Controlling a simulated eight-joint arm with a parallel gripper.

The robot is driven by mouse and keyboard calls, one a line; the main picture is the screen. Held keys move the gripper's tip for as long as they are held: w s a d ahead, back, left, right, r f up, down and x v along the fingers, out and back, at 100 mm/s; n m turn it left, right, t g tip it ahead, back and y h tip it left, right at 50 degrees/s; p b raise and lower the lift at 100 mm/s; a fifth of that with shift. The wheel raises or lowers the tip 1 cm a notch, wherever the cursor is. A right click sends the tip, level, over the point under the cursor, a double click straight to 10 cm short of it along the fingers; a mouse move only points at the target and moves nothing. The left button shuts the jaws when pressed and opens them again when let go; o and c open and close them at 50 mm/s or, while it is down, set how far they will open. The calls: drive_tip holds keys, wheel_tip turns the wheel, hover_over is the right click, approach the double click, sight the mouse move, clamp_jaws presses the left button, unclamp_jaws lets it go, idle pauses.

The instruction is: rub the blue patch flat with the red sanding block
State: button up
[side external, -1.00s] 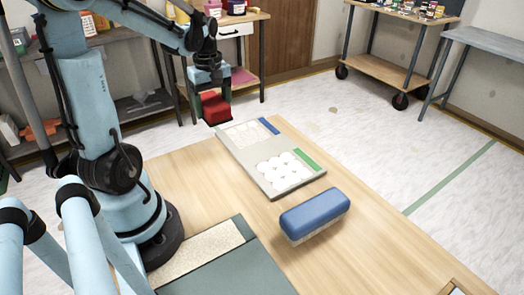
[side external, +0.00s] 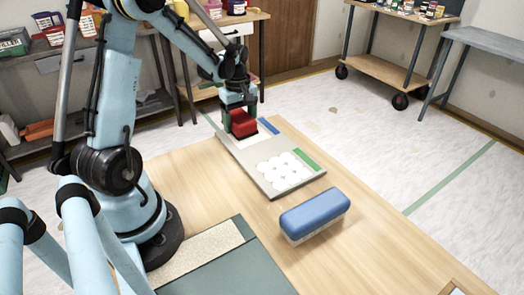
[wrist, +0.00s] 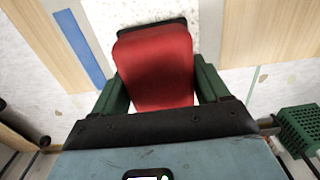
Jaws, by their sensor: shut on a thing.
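My gripper (side external: 239,115) is shut on the red sanding block (side external: 243,123), a green finger on each side. In the wrist view the red block (wrist: 155,68) fills the space between the fingers of my gripper (wrist: 160,85). The block is over the far part of a grey board (side external: 259,182), at the panel marked by a blue strip (side external: 269,126). The blue strip (wrist: 79,47) lies left of the block in the wrist view, beside a white speckled surface (wrist: 128,17). The block hides most of that panel in the side view. I cannot tell whether the block touches it.
The board's near panel holds several white round pads (side external: 284,171) beside a green strip (side external: 306,160). A grey-green mat (side external: 232,274) lies at the front. Shelves and carts stand behind.

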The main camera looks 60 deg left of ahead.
sight(266, 120)
drive_tip(key=w, duration=0.8)
drive_tip(key=shift+w, duration=0.35)
drive_tip(key=shift+c, duration=0.5)
drive_tip(key=s, duration=1.5)
drive_tip(key=shift+s+f, duration=0.2)
drive_tip(key=shift+s, duration=0.15)
drive_tip(key=shift+s+r, duration=0.15)
drive_tip(key=shift+s, duration=0.1)
drive_tip(key=w, duration=1.6)
drive_tip(key=shift+w, duration=0.35)
wheel_tip(266, 120, up, 8)
drive_tip(key=shift+s+r, duration=0.15)
